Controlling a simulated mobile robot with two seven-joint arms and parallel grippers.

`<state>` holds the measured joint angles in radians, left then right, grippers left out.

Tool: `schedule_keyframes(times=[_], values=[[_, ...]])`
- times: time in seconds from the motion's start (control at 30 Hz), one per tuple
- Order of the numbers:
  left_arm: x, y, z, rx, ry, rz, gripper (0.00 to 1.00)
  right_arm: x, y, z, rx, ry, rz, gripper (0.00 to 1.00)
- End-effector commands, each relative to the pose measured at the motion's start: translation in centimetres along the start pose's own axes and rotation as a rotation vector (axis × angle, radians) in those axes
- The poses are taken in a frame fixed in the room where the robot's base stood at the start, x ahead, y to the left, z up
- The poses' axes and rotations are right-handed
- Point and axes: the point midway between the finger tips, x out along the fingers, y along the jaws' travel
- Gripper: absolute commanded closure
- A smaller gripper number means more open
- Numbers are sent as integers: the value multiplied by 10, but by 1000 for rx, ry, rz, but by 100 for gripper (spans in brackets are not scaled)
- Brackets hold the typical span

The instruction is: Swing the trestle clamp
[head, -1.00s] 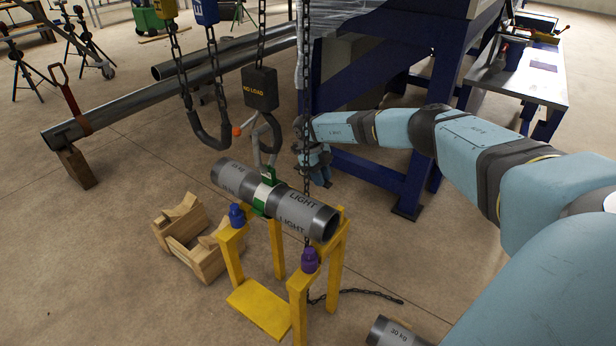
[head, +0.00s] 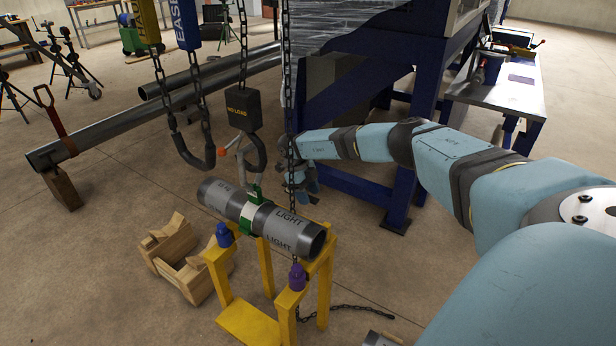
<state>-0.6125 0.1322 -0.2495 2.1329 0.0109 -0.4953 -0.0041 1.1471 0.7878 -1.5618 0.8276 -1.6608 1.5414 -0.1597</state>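A short grey pipe marked LIGHT (head: 218,194) rests across a yellow trestle (head: 323,285). A green and white clamp or band (head: 250,213) wraps the pipe's middle, and a grey link rises from it towards the black hook (head: 257,158). A blue knob (head: 223,236) and a purple knob (head: 297,276) stand on the trestle's near ends. I cannot tell which part is the trestle clamp. My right gripper (head: 305,190) hangs behind the pipe beside the chain, apparently clear of the pipe. It is small and partly hidden by the chain, so its opening is unclear. My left gripper is out of view.
A black NO LOAD block (head: 243,108) hangs above the pipe. A wooden cradle (head: 172,262) stands left of the trestle. A blue steel frame (head: 398,195) stands behind my arm. Loose chain (head: 350,309) lies on the floor.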

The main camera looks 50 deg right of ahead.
Motion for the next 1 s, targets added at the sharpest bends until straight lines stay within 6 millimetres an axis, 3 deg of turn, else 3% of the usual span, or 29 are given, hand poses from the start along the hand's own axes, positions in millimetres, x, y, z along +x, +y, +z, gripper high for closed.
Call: schedule_keyframes(times=[0.23,0.37,0.8,1.0], values=[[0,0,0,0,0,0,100,-1,0,0,1,0,1,47],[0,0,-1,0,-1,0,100,-11,0,0,2,-1,1,47],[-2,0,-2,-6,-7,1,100,-104,0,1,0,-3,0,47],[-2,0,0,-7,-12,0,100,-131,0,0,2,-2,0,47]])
